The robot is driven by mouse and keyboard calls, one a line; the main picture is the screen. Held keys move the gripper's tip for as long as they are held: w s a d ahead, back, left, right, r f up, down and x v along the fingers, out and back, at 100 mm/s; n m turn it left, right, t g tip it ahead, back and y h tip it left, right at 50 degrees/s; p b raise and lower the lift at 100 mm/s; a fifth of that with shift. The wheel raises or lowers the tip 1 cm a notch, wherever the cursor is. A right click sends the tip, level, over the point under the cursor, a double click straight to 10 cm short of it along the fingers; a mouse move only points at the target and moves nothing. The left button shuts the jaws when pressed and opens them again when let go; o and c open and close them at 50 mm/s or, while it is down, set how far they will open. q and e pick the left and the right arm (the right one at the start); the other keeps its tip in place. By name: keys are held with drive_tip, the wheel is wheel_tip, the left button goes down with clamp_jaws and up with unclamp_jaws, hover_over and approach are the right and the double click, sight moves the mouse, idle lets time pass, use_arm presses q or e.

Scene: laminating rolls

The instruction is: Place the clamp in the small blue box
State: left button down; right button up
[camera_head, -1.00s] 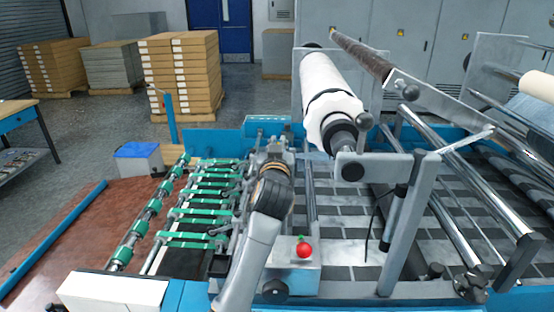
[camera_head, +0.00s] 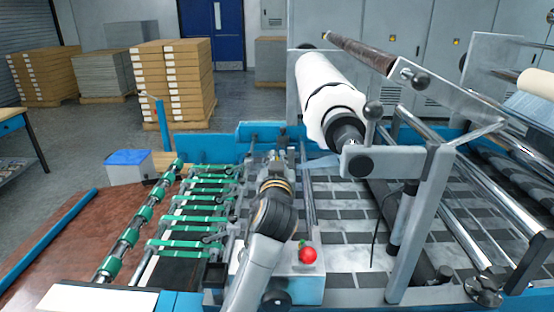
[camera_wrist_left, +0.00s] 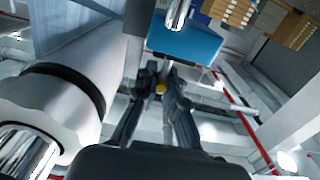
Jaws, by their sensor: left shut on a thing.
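My left gripper (camera_head: 277,160) is above the machine's middle, left of the white roll's end, mostly hidden behind my arm in the head view. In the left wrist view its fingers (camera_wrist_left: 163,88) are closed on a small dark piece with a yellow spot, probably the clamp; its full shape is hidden. A light blue sliver (camera_head: 320,162) shows right of the gripper; I cannot tell what it is. A small grey box with a blue top (camera_head: 128,158), probably the blue box, stands left of the machine, apart from the gripper. My right gripper is not in view.
The white roll (camera_head: 328,90) and its grey bracket (camera_head: 390,160) stand close on the right. Green-banded rollers (camera_head: 190,225) lie between gripper and box. A red button (camera_head: 307,254) is near the front. Stacked cartons (camera_head: 172,85) stand behind; open floor lies around them.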

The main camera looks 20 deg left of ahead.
use_arm(q)
drive_tip(key=shift+w+a+f, duration=0.1)
drive_tip(key=shift+a+f, duration=0.05)
drive_tip(key=shift+f, duration=0.3)
drive_tip(key=c, duration=1.7)
unclamp_jaws()
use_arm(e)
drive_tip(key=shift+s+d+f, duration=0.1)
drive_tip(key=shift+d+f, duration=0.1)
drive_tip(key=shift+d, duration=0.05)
use_arm(q)
drive_tip(key=shift+r, duration=0.1)
